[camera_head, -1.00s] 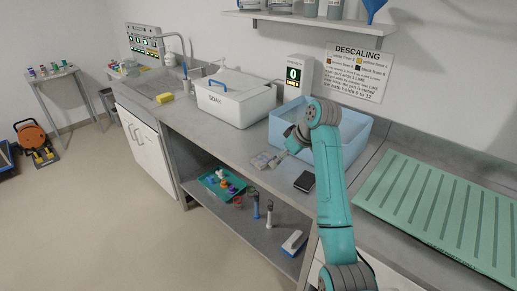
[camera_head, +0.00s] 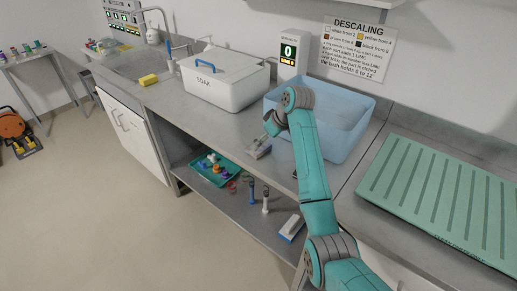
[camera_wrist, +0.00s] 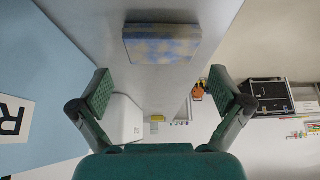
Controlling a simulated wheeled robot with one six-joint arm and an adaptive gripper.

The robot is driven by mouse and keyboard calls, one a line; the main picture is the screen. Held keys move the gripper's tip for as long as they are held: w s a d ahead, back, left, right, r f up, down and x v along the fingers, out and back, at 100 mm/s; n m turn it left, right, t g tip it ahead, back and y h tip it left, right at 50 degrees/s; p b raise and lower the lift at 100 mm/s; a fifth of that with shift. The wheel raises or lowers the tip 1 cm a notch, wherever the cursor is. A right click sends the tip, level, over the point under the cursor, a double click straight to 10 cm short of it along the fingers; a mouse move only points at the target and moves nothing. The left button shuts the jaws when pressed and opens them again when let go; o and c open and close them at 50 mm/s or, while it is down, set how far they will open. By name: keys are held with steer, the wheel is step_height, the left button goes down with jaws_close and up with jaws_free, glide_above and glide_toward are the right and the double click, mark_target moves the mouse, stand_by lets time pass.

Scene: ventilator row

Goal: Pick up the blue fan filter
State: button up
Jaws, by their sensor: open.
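The blue fan filter (camera_wrist: 162,46) is a flat block with a blue edge and a mottled blue and tan face. It lies on the grey counter (camera_wrist: 178,92) in the wrist view, centred between the lines of my two fingers but beyond their tips. My gripper (camera_wrist: 162,92) is open, its green-padded fingers wide apart, with nothing between them. In the head view my gripper (camera_head: 260,147) is small and low over the counter, just in front of the blue bath (camera_head: 345,135); I cannot make out the filter clearly there.
The white SOAK box (camera_head: 225,88) stands to the left, with a yellow sponge (camera_head: 148,79) beyond it. A display unit (camera_head: 288,58) stands behind. The green ribbed mat (camera_head: 440,200) lies at right. A teal tray (camera_head: 218,176) of small parts sits on the shelf below.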

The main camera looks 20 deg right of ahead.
mark_target(266, 146)
steer(key=x, duration=0.4)
steer(key=shift+f, duration=0.15)
steer(key=shift+s, duration=0.1)
steer(key=c, duration=0.7)
